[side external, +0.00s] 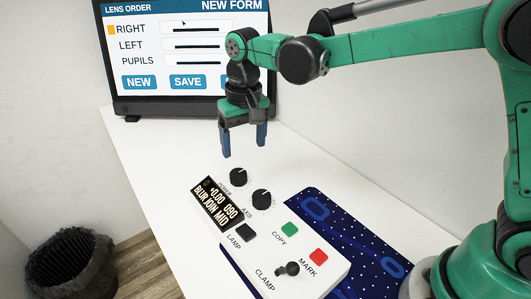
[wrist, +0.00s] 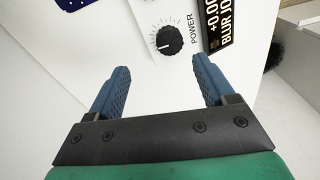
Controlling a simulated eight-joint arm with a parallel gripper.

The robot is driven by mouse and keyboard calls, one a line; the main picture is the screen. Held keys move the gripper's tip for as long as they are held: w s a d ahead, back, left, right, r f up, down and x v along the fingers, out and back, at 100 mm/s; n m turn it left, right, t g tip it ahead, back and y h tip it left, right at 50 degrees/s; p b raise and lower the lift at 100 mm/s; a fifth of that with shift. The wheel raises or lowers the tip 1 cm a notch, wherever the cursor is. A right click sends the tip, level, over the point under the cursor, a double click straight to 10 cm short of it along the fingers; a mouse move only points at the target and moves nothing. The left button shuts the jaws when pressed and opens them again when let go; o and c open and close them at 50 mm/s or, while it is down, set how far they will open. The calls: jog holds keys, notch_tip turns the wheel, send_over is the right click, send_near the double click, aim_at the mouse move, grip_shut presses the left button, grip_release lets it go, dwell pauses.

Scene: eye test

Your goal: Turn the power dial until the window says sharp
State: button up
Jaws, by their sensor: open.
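The power dial (side external: 238,177) is a black round knob at the far end of a white control box (side external: 273,238). In the wrist view the power dial (wrist: 169,41) has the word POWER beside it. It sits ahead of and between my fingertips. The window (side external: 216,203) is dark with pale letters and reads +0.00 090, BLUR JOIN MID. It shows partly in the wrist view (wrist: 222,28). My gripper (side external: 244,149) is open and empty, above the box's far end and apart from the dial. Its blue fingers also show in the wrist view (wrist: 160,66).
An axis dial (side external: 262,200) is close beside the power dial. The box also bears a lamp button (side external: 246,232), green copy button (side external: 290,230), red mark button (side external: 319,257) and clamp knob (side external: 288,269). A screen (side external: 185,106) stands behind; a blue mat (side external: 318,212) lies beside the box.

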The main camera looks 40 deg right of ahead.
aim_at(238, 172)
jog(key=shift+w+a+f+g, duration=0.3)
jog(key=shift+w+a+f, duration=0.15)
jog(key=shift+a+f, duration=0.25)
jog(key=shift+f, duration=2.95)
grip_shut()
jog(key=n, duration=0.5)
grip_release()
